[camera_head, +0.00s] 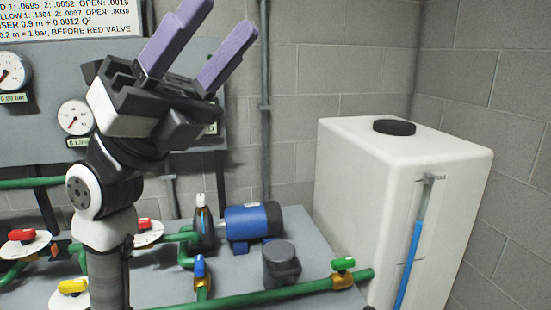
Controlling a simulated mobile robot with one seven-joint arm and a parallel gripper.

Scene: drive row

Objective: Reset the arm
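My gripper (208,52) is raised in the upper left of the head view, in front of the grey panel. Its two long purple fingers point up and to the right, with a clear gap between them. Nothing is between the fingers. My arm rises from the bottom edge and hides part of the panel, the bench and the pipes behind it.
A grey bench (238,281) carries green pipes, a blue motor (254,221) and valves with red, yellow, blue and green handles (343,264). A white tank (345,190) with a black cap stands right. Gauges (75,117) and a sign (60,18) are behind.

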